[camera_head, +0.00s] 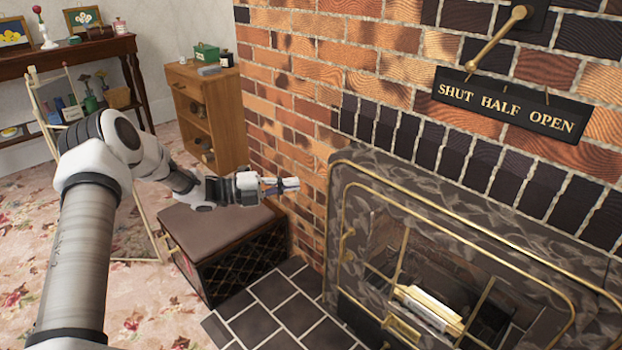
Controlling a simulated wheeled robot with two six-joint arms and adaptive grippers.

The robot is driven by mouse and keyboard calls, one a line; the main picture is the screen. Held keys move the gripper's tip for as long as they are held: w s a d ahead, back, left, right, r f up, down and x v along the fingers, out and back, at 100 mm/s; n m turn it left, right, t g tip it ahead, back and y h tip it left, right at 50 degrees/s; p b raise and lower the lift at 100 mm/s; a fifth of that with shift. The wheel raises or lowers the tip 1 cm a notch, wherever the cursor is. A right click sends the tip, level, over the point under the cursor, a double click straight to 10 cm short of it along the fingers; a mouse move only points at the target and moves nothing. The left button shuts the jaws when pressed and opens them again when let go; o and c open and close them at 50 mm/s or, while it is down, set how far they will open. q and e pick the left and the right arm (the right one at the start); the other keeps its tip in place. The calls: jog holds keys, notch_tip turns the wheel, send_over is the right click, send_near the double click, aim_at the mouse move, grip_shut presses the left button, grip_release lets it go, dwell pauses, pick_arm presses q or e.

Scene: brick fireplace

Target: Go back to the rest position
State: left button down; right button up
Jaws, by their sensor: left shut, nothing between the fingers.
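My left arm comes in from the lower left and reaches toward the brick wall. My left gripper (283,186) is shut and empty, in mid-air in front of the bricks, above the brown-topped box and left of the fireplace. It touches nothing that I can see. My right gripper is not in this view. The fireplace (350,180) has a dark marbled surround with brass trim and a glass-like front. A pale log-like object (430,308) lies behind that front.
A sign plate (510,107) and a brass lever (495,38) are on the wall. A dark wood table (70,60) stands at the back left. Floral carpet (25,230) is clear at left.

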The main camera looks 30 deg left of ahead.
pick_arm(q)
jog(key=s+d+f+n+g+y, duration=0.15)
jog(key=s+d+f+n, duration=0.3)
jog(key=d+f, duration=0.6)
jog(key=s+d+f+n+g+y, duration=0.1)
jog(key=s+d+f+n+g, duration=0.3)
jog(key=d+f, duration=0.65)
jog(key=s+d+f+n+g+y, duration=0.1)
jog(key=s+f+n+y, duration=0.3)
jog(key=s, duration=0.4)
jog(key=s+d+f+n+g+y, duration=0.1)
jog(key=s+f+n+y, duration=0.1)
jog(key=s+f+n, duration=0.5)
jog(key=s+a+r+n+g+y, duration=0.1)
jog(key=s+a+n+g+y, duration=0.2)
jog(key=s, duration=0.4)
jog(key=s+a+r+n+g+y, duration=0.2)
jog(key=s+a+n, duration=0.2)
jog(key=s+n, duration=0.3)
notch_tip(320, 180, up, 28)
jog(key=m+p, duration=0.1)
jog(key=p, duration=2.7)
jog(key=shift+s+d+r+m+p, duration=0.15)
jog(key=shift+d+m+p, duration=0.05)
jog(key=shift+m+p, duration=0.2)
